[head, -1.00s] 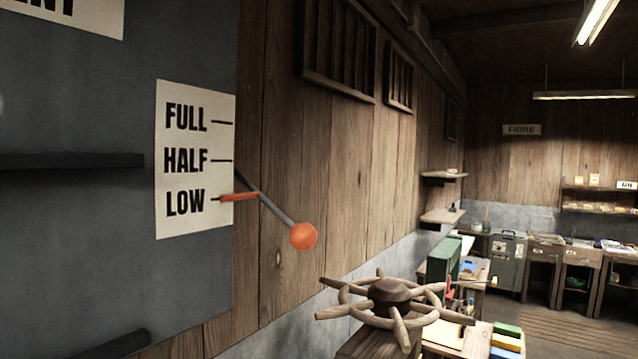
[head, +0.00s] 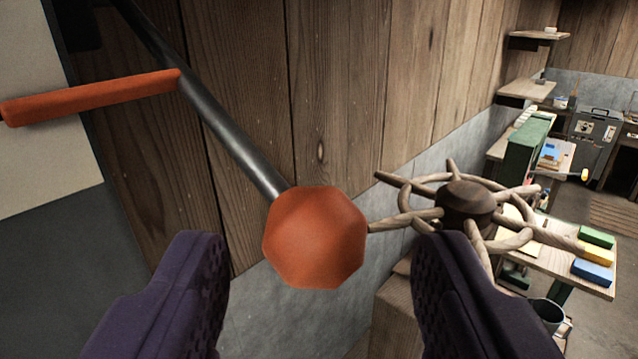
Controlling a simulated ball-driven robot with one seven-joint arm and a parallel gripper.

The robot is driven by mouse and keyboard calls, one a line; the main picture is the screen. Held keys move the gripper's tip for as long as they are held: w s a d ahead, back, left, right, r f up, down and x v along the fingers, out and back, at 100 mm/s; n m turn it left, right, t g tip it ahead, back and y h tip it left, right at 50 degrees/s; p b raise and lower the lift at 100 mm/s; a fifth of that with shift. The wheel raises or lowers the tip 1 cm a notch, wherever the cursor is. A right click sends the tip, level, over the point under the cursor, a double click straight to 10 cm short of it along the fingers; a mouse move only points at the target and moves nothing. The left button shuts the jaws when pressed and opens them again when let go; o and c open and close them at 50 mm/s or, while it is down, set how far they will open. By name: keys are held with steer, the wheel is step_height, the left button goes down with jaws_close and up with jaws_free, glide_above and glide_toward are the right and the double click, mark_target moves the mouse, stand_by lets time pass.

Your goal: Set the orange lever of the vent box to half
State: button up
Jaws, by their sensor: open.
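The orange lever knob (head: 314,237) is large in the middle of the head view, at the lower end of a dark rod (head: 228,130) that slants down to the right. An orange pointer (head: 95,95) sticks out left from the rod, over the cream scale plate (head: 40,170) of the vent box (head: 75,250). The scale words are out of view now; a second ago the pointer stood at LOW. My gripper (head: 318,265) is open, one dark purple finger on each side below the knob. The knob lies between and beyond the fingertips, with visible gaps on both sides.
A wooden spoked wheel (head: 465,205) stands just right of the knob, behind my right finger. A plank wall (head: 335,90) is behind the lever. A table with coloured blocks (head: 592,255) and a mug (head: 548,314) are at the right. Small shelves (head: 525,90) hang farther back.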

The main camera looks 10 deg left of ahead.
steer(key=shift+w+a+r, duration=0.1)
steer(key=shift+w+a, duration=0.05)
steer(key=shift+w, duration=0.45)
steer(key=shift+c, duration=0.2)
jaws_close()
steer(key=shift+r, duration=0.15)
step_height(320, 180, up, 9)
steer(key=s+d+n+g+p, duration=0.1)
steer(key=n+p, duration=0.1)
steer(key=p, duration=0.7)
steer(key=shift+d+g+h, duration=0.3)
steer(key=shift+g, duration=0.1)
steer(key=shift+s+r, duration=0.1)
